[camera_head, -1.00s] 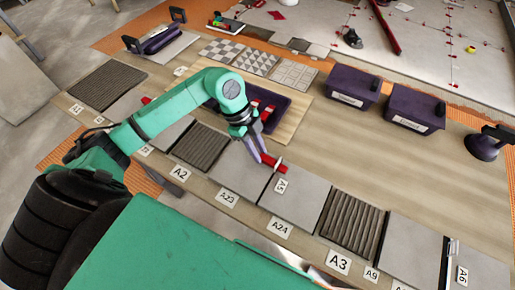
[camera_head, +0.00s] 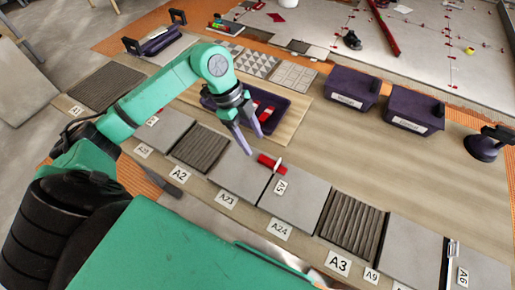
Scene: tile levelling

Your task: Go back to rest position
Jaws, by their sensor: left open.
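My left gripper (camera_head: 252,143) is open and empty, with its two fingers pointing down above the tile row. A small red levelling piece (camera_head: 268,161) with a pale upright part sits at the joint between the grey tile by label A23 (camera_head: 240,177) and the grey tile by label A24 (camera_head: 291,200). The fingers are apart from the red piece, just up and left of it. A dark tray (camera_head: 290,110) with red pieces lies behind the gripper and is partly hidden by it. My right gripper is not in view.
A dark suction-cup tool (camera_head: 487,143) stands at the far right. Patterned tiles (camera_head: 258,64) lie at the back. The wooden surface right of the tray is clear.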

